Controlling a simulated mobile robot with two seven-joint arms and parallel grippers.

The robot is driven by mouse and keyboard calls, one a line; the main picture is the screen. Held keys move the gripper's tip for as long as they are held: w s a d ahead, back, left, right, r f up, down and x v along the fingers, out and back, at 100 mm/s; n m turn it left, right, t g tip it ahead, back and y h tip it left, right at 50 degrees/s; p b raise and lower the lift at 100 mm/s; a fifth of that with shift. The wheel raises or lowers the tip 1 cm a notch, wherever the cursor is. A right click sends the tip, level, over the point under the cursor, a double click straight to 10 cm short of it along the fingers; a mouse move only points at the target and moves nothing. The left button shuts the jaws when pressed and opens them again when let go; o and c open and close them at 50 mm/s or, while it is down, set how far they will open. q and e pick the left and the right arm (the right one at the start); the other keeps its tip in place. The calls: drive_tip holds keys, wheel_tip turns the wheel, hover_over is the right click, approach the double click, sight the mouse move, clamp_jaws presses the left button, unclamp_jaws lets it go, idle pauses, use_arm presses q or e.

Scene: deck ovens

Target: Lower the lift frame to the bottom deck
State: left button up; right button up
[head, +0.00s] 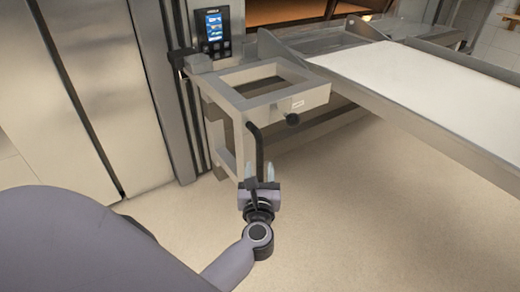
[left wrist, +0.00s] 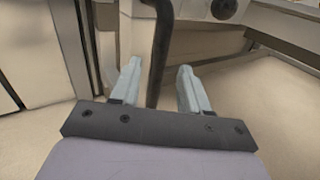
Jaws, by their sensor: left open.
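The lift frame (head: 262,98) is a pale metal rectangle with an open middle, beside the oven at the upper centre of the head view. A black bar handle (head: 257,142) hangs from its front; it also shows in the left wrist view (left wrist: 161,45). A dark round knob (head: 292,119) sits on the frame's front face. My left gripper (head: 261,172) is open, its two pale fingers either side of the handle's lower part. In the left wrist view the handle runs down between the fingers (left wrist: 157,85), with gaps visible on both sides. My right gripper is out of view.
A loader with a white belt (head: 430,85) extends from the oven at the right. A control panel (head: 213,27) with a lit screen is above the frame. Tall steel doors (head: 85,85) stand at the left. The beige floor (head: 350,220) in front is clear.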

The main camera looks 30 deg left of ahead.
sight(260, 156)
use_arm(q)
drive_tip(key=shift+b+x, duration=0.65)
drive_tip(key=shift+x, duration=2.9)
clamp_jaws()
